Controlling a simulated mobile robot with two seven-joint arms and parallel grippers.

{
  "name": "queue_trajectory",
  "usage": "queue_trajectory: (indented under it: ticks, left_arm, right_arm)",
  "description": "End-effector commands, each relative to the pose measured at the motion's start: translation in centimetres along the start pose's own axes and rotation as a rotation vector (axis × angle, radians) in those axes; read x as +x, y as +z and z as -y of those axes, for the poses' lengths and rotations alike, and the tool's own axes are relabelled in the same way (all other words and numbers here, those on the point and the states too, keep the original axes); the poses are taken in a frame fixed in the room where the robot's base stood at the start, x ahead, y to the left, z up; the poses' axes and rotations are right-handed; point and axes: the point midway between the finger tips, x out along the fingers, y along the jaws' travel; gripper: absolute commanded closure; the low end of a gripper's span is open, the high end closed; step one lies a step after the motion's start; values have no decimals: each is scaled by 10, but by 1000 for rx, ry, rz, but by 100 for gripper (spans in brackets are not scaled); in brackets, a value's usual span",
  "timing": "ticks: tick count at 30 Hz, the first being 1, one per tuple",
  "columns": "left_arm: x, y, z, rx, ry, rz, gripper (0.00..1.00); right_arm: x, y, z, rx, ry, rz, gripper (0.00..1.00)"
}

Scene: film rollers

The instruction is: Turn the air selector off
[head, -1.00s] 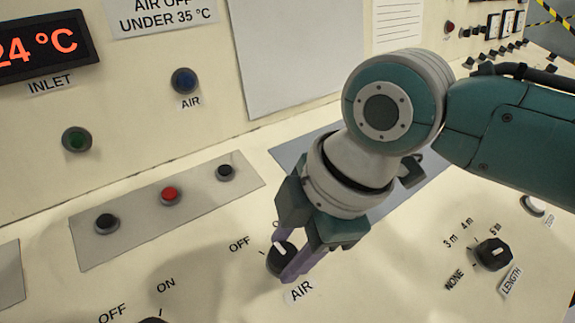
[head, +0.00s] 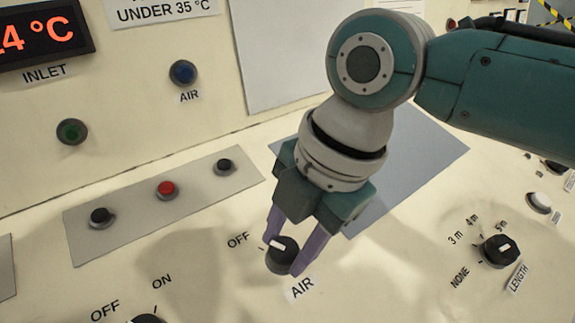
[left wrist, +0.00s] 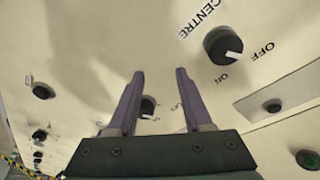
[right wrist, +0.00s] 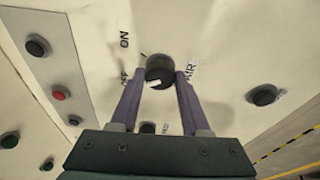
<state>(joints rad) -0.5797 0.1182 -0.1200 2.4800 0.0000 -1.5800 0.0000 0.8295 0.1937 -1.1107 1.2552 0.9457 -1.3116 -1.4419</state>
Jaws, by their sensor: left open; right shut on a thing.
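The air selector (head: 283,258) is a black round knob with a white pointer, above the AIR label (head: 300,288) on the cream panel. Its pointer is turned up and left, toward the OFF label (head: 238,240). My right gripper (head: 287,250) is shut on the knob, one purple finger on each side. The right wrist view shows the knob (right wrist: 160,68) between the fingertips, its pointer toward the partly hidden OFF label. The ON label shows there too. My left gripper (left wrist: 160,72) is open and empty above the panel, seen only in the left wrist view.
The LENGTH knob (head: 500,250) stands to the right. A plate with two black buttons and a red button (head: 167,190) lies to the left. A dark blue AIR lamp (head: 183,73) is on the upright panel. The CENTRE knob (left wrist: 223,46) is beside my left gripper.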

Motion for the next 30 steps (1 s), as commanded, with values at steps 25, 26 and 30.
queue_trajectory:
  ticks: [25, 26, 30]
  left_arm:
    - [-1, 0, 1, 3, -2, 1, 50]
    - [-2, 0, 1, 4, -3, 1, 50]
    - [-7, -2, 2, 6, -5, 2, 50]
  right_arm:
    - [-4, 0, 0, -1, 0, 0, 24]
    - [-7, 0, 0, -2, 1, 0, 24]
    - [-31, 0, -1, -4, 3, 2, 24]
